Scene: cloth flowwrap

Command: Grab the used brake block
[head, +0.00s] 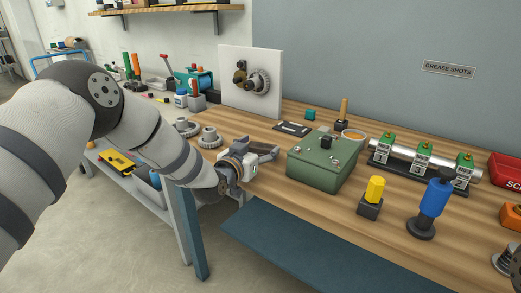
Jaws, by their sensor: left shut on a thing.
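My left gripper (268,152) reaches in from the left, low over the wooden workbench (290,205) near its front edge, just left of the green metal box (325,162). It is shut on a small dark thing, mostly hidden by the fingers. I cannot make out clearly whether this is the used brake block, and I see no other plainly recognisable brake block. My right gripper is not in view.
Gears (209,137) lie behind my left wrist. A white panel with a mounted gear (240,100) stands at the back. To the right are a yellow-topped block (374,190), a blue cylinder (435,198) and a numbered rail unit (422,160). Bare wood lies in front of the green box.

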